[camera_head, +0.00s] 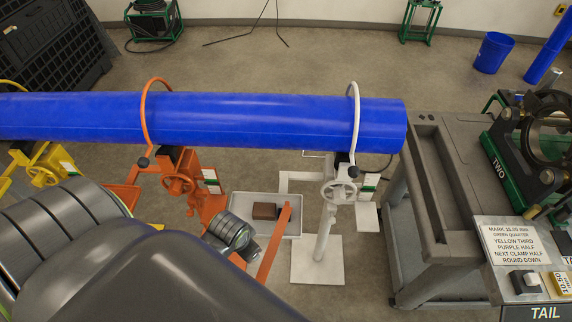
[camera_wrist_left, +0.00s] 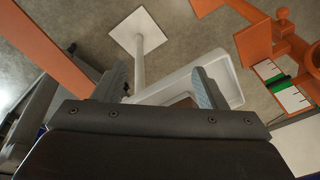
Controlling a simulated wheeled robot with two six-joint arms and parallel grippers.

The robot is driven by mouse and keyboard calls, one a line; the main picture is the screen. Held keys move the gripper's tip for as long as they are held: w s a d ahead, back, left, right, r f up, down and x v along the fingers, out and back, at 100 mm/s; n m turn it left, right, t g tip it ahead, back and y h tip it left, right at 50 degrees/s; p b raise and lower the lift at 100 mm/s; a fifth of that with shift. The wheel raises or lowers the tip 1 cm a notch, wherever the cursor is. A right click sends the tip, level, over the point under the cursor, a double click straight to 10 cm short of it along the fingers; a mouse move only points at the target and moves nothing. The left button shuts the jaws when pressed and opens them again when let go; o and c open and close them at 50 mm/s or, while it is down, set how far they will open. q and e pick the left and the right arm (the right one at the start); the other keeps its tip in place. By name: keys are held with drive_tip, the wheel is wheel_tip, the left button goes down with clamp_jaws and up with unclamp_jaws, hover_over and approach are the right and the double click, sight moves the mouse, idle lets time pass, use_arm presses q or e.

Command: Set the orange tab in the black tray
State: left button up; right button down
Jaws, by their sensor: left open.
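I cannot pick out a small orange tab with certainty. A flat orange bar (camera_head: 274,246) slants beside the light grey tray (camera_head: 228,205) on the floor stand area. No clearly black tray stands out in either view. My left gripper (camera_wrist_left: 157,70) is open and empty in the left wrist view, its two fingers apart above the light grey tray (camera_wrist_left: 225,72). In the head view its wrist (camera_head: 230,235) shows left of the orange bar, and the fingers are hard to make out. A brown block (camera_head: 265,211) lies in the grey tray. My right gripper is not in view.
A long blue pipe (camera_head: 240,120) crosses on an orange stand (camera_head: 180,183) and a white stand (camera_head: 338,192). A grey cart (camera_head: 445,225) at right carries a green clamp machine (camera_head: 515,165), a sign (camera_head: 515,242) and small blocks.

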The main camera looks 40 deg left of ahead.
use_arm(q)
drive_tip(key=w+a+p+v, duration=0.1)
drive_tip(key=w+p+v, duration=0.1)
drive_tip(key=v, duration=0.5)
wheel_tip(320, 180, up, 9)
drive_tip(key=m+g+h+p, duration=0.1)
drive_tip(key=m+g+p, duration=0.15)
drive_tip(key=m, duration=0.75)
hover_over(286, 207)
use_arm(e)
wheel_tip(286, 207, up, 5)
use_arm(q)
wheel_tip(286, 207, down, 7)
drive_tip(key=b, duration=0.7)
drive_tip(key=shift+s+f, duration=0.1)
drive_tip(key=shift+f, duration=0.05)
wheel_tip(286, 207, down, 3)
drive_tip(key=shift+f+p, duration=0.25)
drive_tip(key=shift+p, duration=0.15)
drive_tip(key=shift+f, duration=0.5)
drive_tip(key=shift+f+p, duration=0.35)
drive_tip(key=shift+f, duration=0.25)
drive_tip(key=shift+f+p, duration=0.35)
drive_tip(key=shift+f, duration=1.65)
drive_tip(key=c, duration=1.2)
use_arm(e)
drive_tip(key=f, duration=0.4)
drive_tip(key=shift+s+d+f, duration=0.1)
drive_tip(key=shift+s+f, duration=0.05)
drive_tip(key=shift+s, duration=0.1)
